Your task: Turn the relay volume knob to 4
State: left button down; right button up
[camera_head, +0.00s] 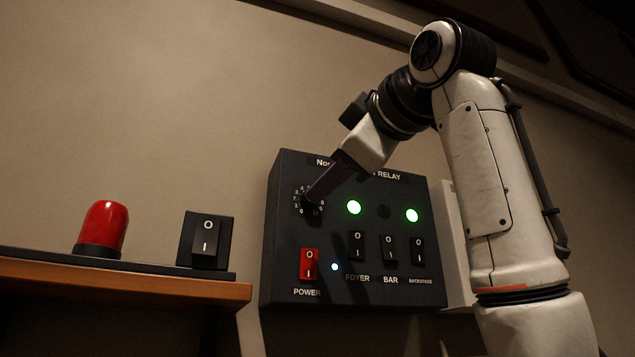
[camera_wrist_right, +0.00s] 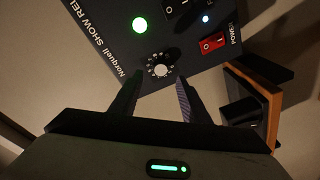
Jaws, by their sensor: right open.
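The black relay box (camera_head: 285,235) is mounted on the wall, with the volume knob at its upper left. In the right wrist view the knob (camera_wrist_right: 159,70) is a small round knob ringed by pale scale marks. Its setting is too small to read. My right gripper (camera_head: 314,194) reaches in from the upper right, and its fingers partly cover the knob in the head view. In the wrist view the right gripper (camera_wrist_right: 160,80) is open and empty, with one fingertip to each side of the knob. I cannot tell whether either touches it. My left gripper is not in view.
Below the knob is a red power switch (camera_head: 309,264). Green lamps (camera_head: 354,207) are lit right of it, above several black switches (camera_head: 388,248). At left, a wooden shelf (camera_head: 180,287) carries a red beacon (camera_head: 104,226) and a black rocker switch (camera_head: 206,240).

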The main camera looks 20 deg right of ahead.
jog(key=w, duration=0.3)
jog(key=w+p, duration=0.1)
jog(key=w, duration=0.1)
jog(key=shift+a, duration=0.35)
jog(key=c, duration=1.1)
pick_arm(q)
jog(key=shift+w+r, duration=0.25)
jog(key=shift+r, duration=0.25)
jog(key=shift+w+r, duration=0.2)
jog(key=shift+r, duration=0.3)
pick_arm(e)
jog(key=shift+o, duration=0.2)
